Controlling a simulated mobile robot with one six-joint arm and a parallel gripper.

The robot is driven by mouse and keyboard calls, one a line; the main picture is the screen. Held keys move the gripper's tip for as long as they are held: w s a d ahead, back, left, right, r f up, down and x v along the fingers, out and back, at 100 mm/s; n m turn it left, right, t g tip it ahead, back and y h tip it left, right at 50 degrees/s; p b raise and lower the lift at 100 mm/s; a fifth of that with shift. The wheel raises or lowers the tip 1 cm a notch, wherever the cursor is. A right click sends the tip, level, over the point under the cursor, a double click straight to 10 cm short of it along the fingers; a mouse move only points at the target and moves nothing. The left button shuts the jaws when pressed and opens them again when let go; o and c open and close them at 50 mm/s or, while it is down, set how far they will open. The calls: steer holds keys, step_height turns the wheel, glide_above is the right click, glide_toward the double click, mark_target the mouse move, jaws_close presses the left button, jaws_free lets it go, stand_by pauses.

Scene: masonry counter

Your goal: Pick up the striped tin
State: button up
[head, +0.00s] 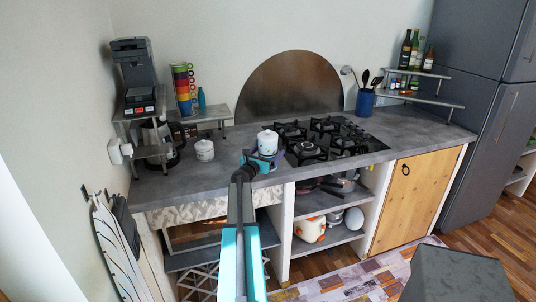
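A small white lidded tin (267,141) stands on the grey counter, left of the hob, just beyond the end of my arm. A second white lidded pot (204,150) with a small dark mark stands farther left. Both are too small here to make out stripes for certain. My gripper (266,159) is at the counter's front edge, directly in front of the nearer tin and overlapping its lower part in the picture. The fingers are too small and partly hidden to show whether they are open, or whether they touch the tin.
A black gas hob (325,138) lies close to the right of the tin. A kettle (157,138), a small shelf with stacked coloured cups (184,88) and a coffee machine (137,75) fill the left end. A blue utensil pot (365,102) stands behind right. The front left counter is clear.

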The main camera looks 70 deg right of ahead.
steer(key=shift+d, duration=0.1)
stand_by(0.5)
steer(key=c, duration=1.2)
steer(key=shift+r, duration=0.1)
steer(key=shift+c, duration=0.2)
step_height(320, 180, up, 18)
steer(key=shift+f+b, duration=0.1)
steer(key=shift+b, duration=0.85)
